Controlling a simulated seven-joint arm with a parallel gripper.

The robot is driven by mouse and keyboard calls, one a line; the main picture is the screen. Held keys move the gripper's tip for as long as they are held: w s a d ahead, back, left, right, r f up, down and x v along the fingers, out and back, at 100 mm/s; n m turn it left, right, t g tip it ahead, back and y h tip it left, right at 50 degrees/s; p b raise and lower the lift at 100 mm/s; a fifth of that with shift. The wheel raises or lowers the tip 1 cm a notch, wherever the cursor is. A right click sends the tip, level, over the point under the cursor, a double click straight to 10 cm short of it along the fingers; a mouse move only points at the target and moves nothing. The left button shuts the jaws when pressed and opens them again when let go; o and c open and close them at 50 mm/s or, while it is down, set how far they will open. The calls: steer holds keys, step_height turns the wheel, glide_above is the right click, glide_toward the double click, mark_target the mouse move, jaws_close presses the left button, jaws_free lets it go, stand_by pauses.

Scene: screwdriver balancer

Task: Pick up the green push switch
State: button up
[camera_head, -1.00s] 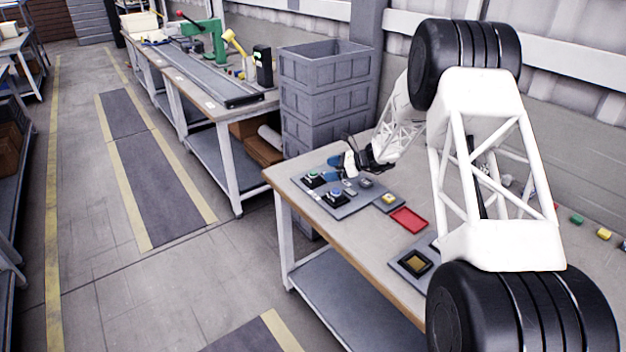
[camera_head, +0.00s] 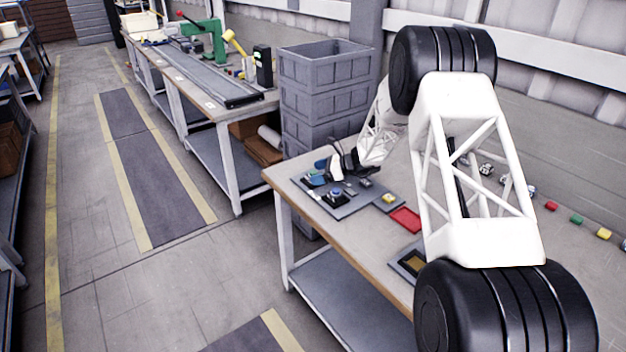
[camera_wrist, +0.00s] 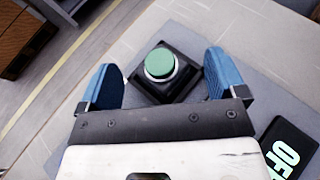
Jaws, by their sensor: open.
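The green push switch (camera_wrist: 160,65) is a round green button with a pale ring on a square black base. In the wrist view it sits on a grey plate, between and slightly beyond my gripper's two blue fingers (camera_wrist: 160,82). The fingers are apart and nothing is held. The height of the fingers above the plate is hard to tell. In the head view my gripper (camera_head: 317,172) is over the far left corner of the grey plate (camera_head: 352,208) and covers most of the green switch.
A blue push switch (camera_head: 335,194) stands nearby on the same plate. A black block marked OFF (camera_wrist: 289,150) lies at lower right in the wrist view. A yellow button (camera_head: 388,198) and a red tray (camera_head: 405,219) are nearer on the table. Stacked grey crates (camera_head: 325,85) stand behind.

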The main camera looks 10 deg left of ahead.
steer(key=shift+x, duration=1.1)
steer(key=shift+r, duration=0.1)
steer(key=shift+c, duration=0.3)
steer(key=c, duration=0.9)
steer(key=shift+o, duration=0.2)
steer(key=shift+r, duration=0.15)
steer(key=shift+r, duration=1.4)
steer(key=shift+s+r, duration=0.2)
steer(key=shift+r, duration=0.05)
steer(key=s+d, duration=0.2)
steer(key=s, duration=0.5)
steer(key=s+d+r, duration=0.1)
steer(key=s+d, duration=0.2)
steer(key=s, duration=0.4)
steer(key=shift+s+d+r, duration=0.15)
steer(key=shift+s+r, duration=0.05)
steer(key=shift+s, duration=0.1)
